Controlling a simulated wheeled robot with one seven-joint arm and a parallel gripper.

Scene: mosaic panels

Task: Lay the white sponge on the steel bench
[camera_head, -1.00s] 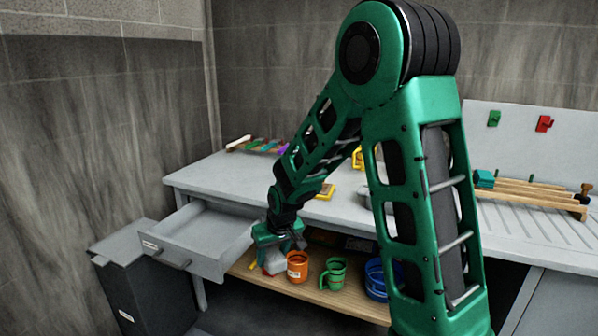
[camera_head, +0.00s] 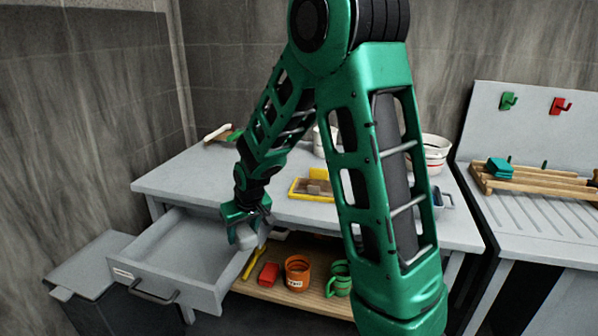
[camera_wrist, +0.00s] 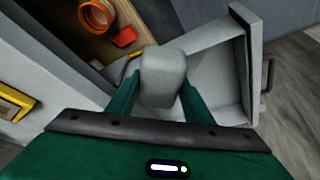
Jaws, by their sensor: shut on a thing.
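My gripper (camera_head: 245,216) is shut on the white sponge (camera_wrist: 163,75), a pale rounded block that shows between the two fingers in the wrist view. In the head view the sponge (camera_head: 246,238) hangs just under the fingers, near the bench front and beside the open drawer's right side. The grey steel bench (camera_head: 185,184) has a broad bare top to the left of and behind my gripper. It is partly hidden by my arm.
The open drawer (camera_head: 207,291) juts from the bench front and looks empty. A wooden lower shelf (camera_head: 320,303) holds a red block (camera_head: 269,273), an orange mug (camera_head: 297,273) and a green mug (camera_head: 339,279). A yellow tray (camera_head: 298,188) stands on the bench. A ridged drainer lies at right.

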